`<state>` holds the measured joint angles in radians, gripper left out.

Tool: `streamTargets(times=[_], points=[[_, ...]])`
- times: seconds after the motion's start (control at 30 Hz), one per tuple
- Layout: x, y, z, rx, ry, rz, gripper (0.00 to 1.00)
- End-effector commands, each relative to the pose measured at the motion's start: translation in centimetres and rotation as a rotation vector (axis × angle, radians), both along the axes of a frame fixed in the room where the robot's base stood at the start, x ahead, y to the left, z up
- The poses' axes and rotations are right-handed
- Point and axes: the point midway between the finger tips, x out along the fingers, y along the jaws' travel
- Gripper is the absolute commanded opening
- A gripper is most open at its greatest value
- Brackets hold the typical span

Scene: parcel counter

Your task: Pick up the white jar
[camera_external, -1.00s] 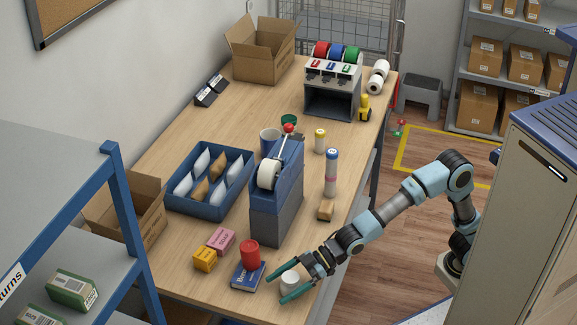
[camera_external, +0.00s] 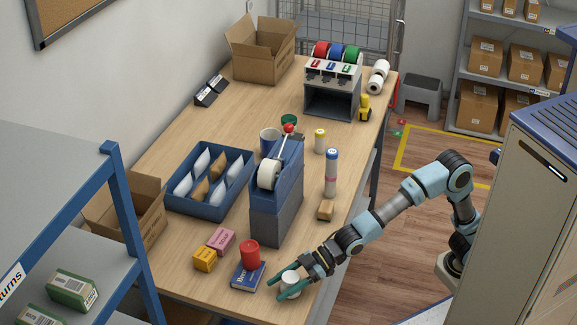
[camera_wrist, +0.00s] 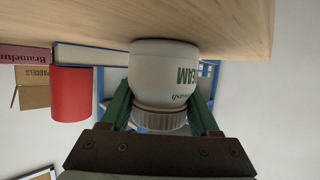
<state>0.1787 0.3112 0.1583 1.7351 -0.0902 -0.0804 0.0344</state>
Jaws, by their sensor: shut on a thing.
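The white jar (camera_external: 290,280) stands on the wooden counter near its front edge, just right of the red can on the blue book. My gripper (camera_external: 287,286) is low at the counter with its green fingers on both sides of the jar. In the wrist view the jar (camera_wrist: 164,75) has green lettering and a grey ribbed lid, and appears upside down because of the camera's angle. The gripper (camera_wrist: 160,110) is shut on the jar near its lid end. The jar's base appears to touch the counter.
The red can (camera_external: 250,254) stands on the blue book (camera_external: 246,277) close to the jar's left. Pink (camera_external: 221,241) and yellow (camera_external: 205,259) boxes lie farther left. The tape dispenser (camera_external: 276,205) on its grey block stands behind.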

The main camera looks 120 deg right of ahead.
Motion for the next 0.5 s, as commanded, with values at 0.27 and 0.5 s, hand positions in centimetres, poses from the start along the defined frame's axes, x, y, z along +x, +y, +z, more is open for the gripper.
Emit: streamTargets(times=[0.27, 0.5], points=[[0.0, 0.0, -0.2, 0.0, 0.004, 0.0, 0.0], [0.0, -0.1, 1.9, 0.0, 0.001, -0.001, 0.0]])
